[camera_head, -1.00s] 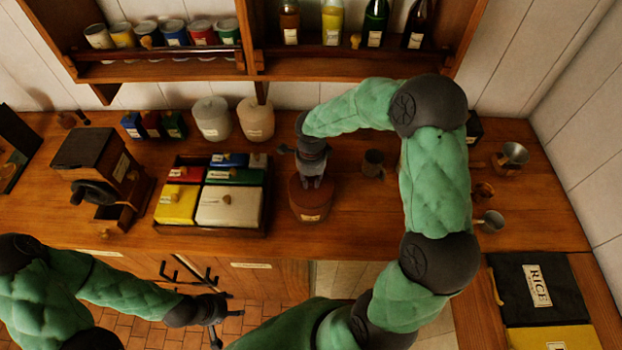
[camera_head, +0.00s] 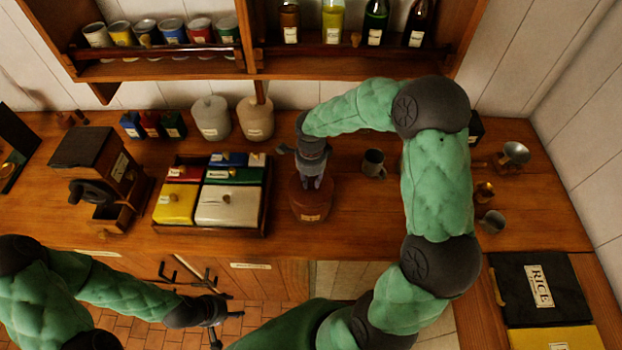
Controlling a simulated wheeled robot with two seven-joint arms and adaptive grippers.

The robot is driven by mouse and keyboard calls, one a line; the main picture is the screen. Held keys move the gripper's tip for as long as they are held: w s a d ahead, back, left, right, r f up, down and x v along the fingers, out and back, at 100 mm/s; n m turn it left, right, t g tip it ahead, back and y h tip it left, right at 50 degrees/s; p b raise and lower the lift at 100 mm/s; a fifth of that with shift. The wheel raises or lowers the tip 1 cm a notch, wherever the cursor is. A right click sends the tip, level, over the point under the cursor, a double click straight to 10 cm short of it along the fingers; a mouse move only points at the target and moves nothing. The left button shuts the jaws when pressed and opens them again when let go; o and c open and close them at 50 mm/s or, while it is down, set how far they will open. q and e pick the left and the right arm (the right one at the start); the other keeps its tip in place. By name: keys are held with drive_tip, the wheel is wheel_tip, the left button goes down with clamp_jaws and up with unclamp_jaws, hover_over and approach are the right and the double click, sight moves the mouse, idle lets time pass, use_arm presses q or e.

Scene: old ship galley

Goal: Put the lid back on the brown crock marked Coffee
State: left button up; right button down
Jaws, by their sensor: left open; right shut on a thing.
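The brown crock (camera_head: 311,207) stands on the wooden counter right of the tray of tins, with a pale label on its front too small to read. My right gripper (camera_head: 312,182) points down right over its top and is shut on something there. The held thing is mostly hidden by the fingers; I take it to be the lid, at the crock's mouth. I cannot tell whether it is seated. My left gripper (camera_head: 215,328) is open and empty, low in front of the counter over the tiled floor.
A tray (camera_head: 267,207) of coloured tins lies left of the crock. A grey mug (camera_head: 374,163) stands to its right. Two pale crocks (camera_head: 212,118) stand behind, a coffee grinder (camera_head: 92,165) at left. Metal cups and a funnel (camera_head: 514,155) are at right. The shelf (camera_head: 170,70) overhangs the back.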

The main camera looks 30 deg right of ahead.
drive_tip(key=shift+b, duration=0.35)
idle(0.3)
idle(0.4)
drive_tip(key=shift+c, duration=2.4)
unclamp_jaws()
drive_tip(key=shift+r, duration=0.1)
drive_tip(key=shift+r+p, duration=1.65)
drive_tip(key=shift+r, duration=1.75)
clamp_jaws()
